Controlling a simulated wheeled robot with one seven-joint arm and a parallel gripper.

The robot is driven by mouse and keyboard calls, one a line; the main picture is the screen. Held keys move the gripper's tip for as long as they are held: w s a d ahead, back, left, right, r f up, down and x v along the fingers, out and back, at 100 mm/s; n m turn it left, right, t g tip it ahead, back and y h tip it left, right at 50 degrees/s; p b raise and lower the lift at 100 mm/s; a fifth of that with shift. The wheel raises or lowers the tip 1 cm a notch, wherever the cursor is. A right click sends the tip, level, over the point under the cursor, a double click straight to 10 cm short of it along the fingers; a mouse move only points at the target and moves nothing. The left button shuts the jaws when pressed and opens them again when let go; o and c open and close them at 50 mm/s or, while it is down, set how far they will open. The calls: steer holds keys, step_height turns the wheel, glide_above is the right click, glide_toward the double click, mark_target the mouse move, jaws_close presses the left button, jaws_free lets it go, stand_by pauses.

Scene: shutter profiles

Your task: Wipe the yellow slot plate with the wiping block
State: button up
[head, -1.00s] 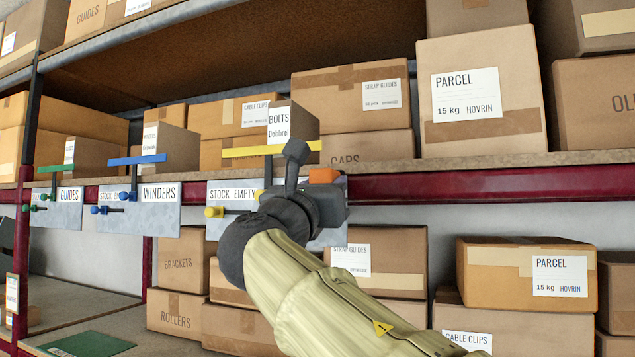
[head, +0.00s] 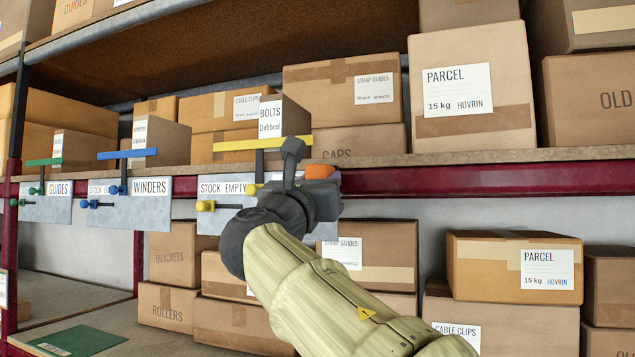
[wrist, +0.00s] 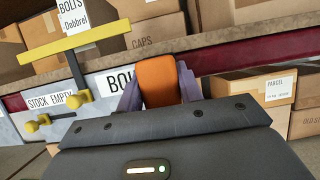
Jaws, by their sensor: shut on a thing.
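The yellow slot plate shows as a grey plate (head: 212,216) marked STOCK EMPTY, fixed to the red shelf beam, with yellow knobs (head: 206,206) and a yellow crossbar (head: 235,144) on an upright stem above it. In the wrist view the plate (wrist: 22,126) and the yellow crossbar (wrist: 80,42) lie left of my gripper (wrist: 160,86). My gripper is shut on the orange wiping block (wrist: 158,82), which sticks out past the fingers. In the head view the block (head: 320,171) is in front of the beam, and my gripper hides the plate's right part. Contact cannot be told.
A blue-marked plate (head: 151,192) and a green-marked plate (head: 38,209) hang further left, with bars and knobs sticking out. Cartons stand behind and above, including a parcel box (head: 472,130). The red beam (head: 480,181) is clear to the right.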

steer(key=shift+w+d, duration=0.15)
steer(key=shift+w, duration=0.35)
steer(key=shift+w+d, duration=0.15)
steer(key=shift+w, duration=0.35)
steer(key=shift+a, duration=0.1)
steer(key=shift+w+a+p, duration=0.3)
steer(key=shift+a+p, duration=0.2)
steer(key=shift+a, duration=0.4)
steer(key=shift+w+a+p, duration=0.25)
steer(key=shift+a+p, duration=0.2)
steer(key=shift+a, duration=0.45)
steer(key=shift+w+a+r+p, duration=0.1)
steer(key=shift+w+a+p, duration=0.15)
steer(key=shift+a+p, duration=0.25)
steer(key=shift+w+a+p, duration=0.25)
steer(key=shift+a, duration=0.3)
steer(key=shift+w+a+p, duration=0.25)
steer(key=shift+a+p, duration=0.05)
steer(key=shift+a, duration=0.35)
